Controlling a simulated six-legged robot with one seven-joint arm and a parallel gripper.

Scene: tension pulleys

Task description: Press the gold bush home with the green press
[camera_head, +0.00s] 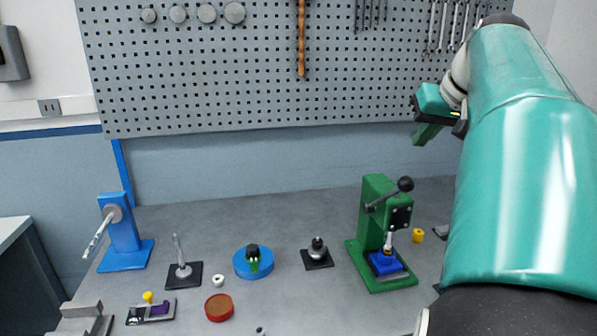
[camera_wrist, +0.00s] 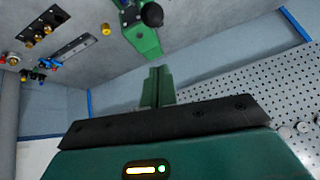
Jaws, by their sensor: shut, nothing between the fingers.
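The green press (camera_head: 372,215) stands at the right of the bench. Its lever, with a black ball knob (camera_head: 405,184), points up to the right. A blue block (camera_head: 384,264) sits on its base under the ram, with a silver part (camera_head: 388,242) above it. A small gold tint shows there, but I cannot tell clearly whether it is the gold bush. My gripper (camera_head: 420,134) is raised above and right of the press, apart from it. In the wrist view its green fingers (camera_wrist: 157,85) are together and empty. The press (camera_wrist: 143,38) and knob (camera_wrist: 152,14) show beyond them.
A yellow part (camera_head: 418,235) stands right of the press. Leftward are a black-based silver post (camera_head: 317,252), a blue disc (camera_head: 253,263), a red dish (camera_head: 219,307), a white ring (camera_head: 218,281) and a blue stand (camera_head: 124,240). A pegboard (camera_head: 280,100) with tools is behind.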

